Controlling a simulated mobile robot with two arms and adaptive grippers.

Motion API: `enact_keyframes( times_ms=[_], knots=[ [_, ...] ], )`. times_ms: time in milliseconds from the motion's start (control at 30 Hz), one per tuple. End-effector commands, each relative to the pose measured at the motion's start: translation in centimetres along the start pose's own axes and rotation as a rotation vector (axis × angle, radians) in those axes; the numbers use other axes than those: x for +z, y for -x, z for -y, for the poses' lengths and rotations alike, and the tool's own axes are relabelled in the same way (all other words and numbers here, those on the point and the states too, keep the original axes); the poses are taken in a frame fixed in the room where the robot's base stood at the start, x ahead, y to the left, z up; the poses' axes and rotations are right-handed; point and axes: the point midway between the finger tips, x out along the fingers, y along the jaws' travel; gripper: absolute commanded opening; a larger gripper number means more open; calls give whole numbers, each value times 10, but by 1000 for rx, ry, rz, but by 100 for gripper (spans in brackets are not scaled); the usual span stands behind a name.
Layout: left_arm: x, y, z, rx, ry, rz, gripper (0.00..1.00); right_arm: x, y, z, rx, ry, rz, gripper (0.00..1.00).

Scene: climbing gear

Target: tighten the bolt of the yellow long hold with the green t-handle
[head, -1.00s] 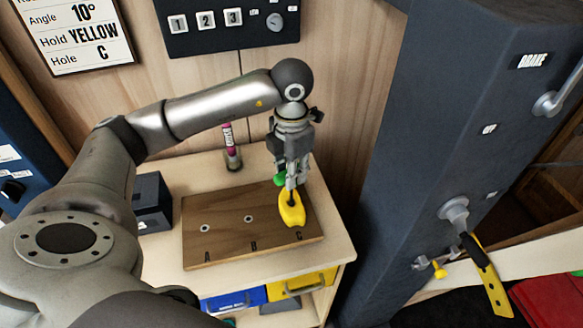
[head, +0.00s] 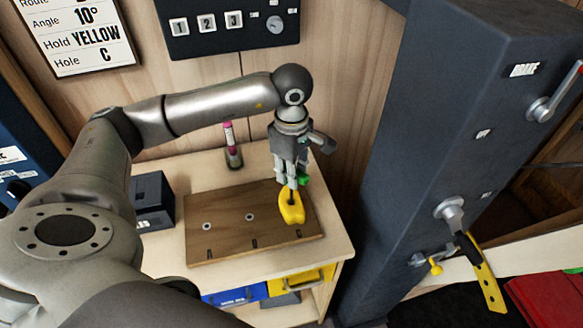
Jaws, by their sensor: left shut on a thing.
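The yellow long hold (head: 291,212) sits at the right end of the wooden board (head: 225,242), over the hole marked C. My left gripper (head: 292,182) is above the hold, pointing down and shut on the green t-handle (head: 304,181). One green end of the handle shows at the right of the fingers. Its dark shaft runs down to the hold's bolt hole; the bolt itself is hidden. My right gripper is not in view.
The board lies on a light wooden bench (head: 335,242). A dark box (head: 152,200) stands left of it and a pink-topped marker in a holder (head: 232,150) behind. A tall dark column (head: 410,170) rises close on the right. Blue and yellow bins are below.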

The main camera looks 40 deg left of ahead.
Motion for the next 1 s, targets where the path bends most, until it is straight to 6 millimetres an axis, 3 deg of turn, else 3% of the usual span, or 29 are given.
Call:
enact_keyframes(
  times_ms=[433, 667, 1000],
  knots=[
    [0, 0, 2, -9, -536, 0, 0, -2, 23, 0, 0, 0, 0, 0],
    [0, 20, 1, -4, -498, 0, 0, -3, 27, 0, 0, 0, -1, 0],
    [0, 19, 0, -1, -77, 1, 0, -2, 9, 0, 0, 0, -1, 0]
  ],
)
